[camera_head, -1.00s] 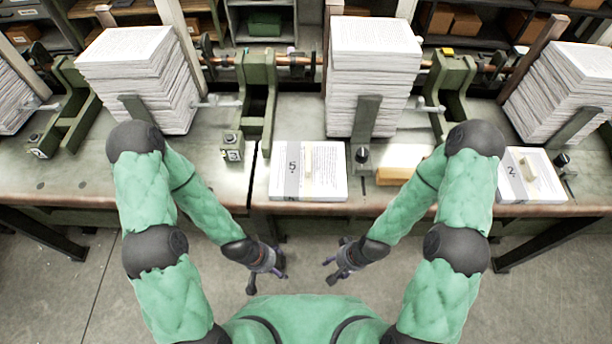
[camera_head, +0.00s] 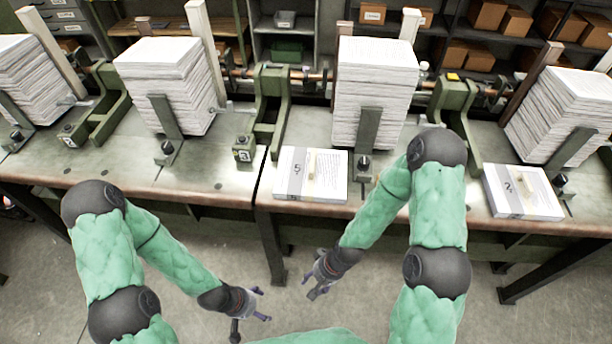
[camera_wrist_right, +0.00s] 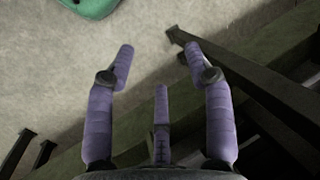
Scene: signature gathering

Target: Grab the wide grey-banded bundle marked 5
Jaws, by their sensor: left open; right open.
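The bundle marked 5 (camera_head: 331,178) lies flat near the table's front edge, just right of the gap between two tables. It is a white paper stack with a grey band on its left side and a small tan piece on top. My left gripper (camera_head: 254,317) is open and empty, low in front of the table. My right gripper (camera_head: 312,285) is open and empty, also below the table edge and in front of the bundle. The right wrist view shows its spread purple fingers (camera_wrist_right: 159,60) over bare floor, with nothing between them.
A second bundle marked 2 (camera_head: 525,192) lies further right. Tall paper stacks (camera_head: 374,95) stand behind, with green metal stands (camera_head: 268,110) between them. A dark knob (camera_head: 364,163) stands just right of bundle 5. Table legs (camera_head: 270,245) stand below.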

